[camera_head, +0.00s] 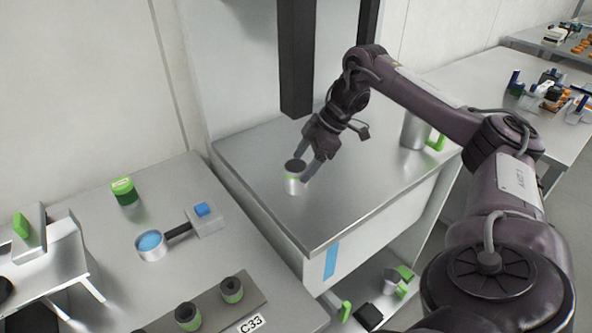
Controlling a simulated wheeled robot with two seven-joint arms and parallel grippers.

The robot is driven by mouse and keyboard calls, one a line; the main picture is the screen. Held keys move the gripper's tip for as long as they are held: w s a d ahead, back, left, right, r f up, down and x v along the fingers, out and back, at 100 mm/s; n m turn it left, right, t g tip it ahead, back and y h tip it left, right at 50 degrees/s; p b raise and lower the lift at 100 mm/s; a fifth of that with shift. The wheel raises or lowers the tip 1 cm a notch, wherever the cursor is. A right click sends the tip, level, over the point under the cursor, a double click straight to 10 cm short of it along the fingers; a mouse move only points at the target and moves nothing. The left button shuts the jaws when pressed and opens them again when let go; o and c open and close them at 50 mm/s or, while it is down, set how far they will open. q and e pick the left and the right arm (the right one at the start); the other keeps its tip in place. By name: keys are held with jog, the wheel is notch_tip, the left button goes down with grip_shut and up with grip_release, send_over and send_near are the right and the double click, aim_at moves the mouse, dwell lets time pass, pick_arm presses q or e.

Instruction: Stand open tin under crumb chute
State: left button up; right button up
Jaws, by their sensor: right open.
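A small silvery tin (293,186) with a dark open top and a thin green band stands upright on the raised steel table. The dark square chute (297,60) hangs down from above, and its lower end shows above the tin in the picture. I cannot tell exactly whether the tin is straight under it. My right gripper (304,167) is open at the tin, with its fingers pointing down and left around or close beside it; contact cannot be told. My left gripper is out of view.
A metal jug with a green handle (415,132) stands at the table's back right. The table's front (318,228) is clear.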

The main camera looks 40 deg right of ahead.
jog(key=p+v, duration=0.4)
jog(key=v, duration=0.3)
jog(key=shift+f, duration=0.1)
jog(key=shift+a, duration=0.1)
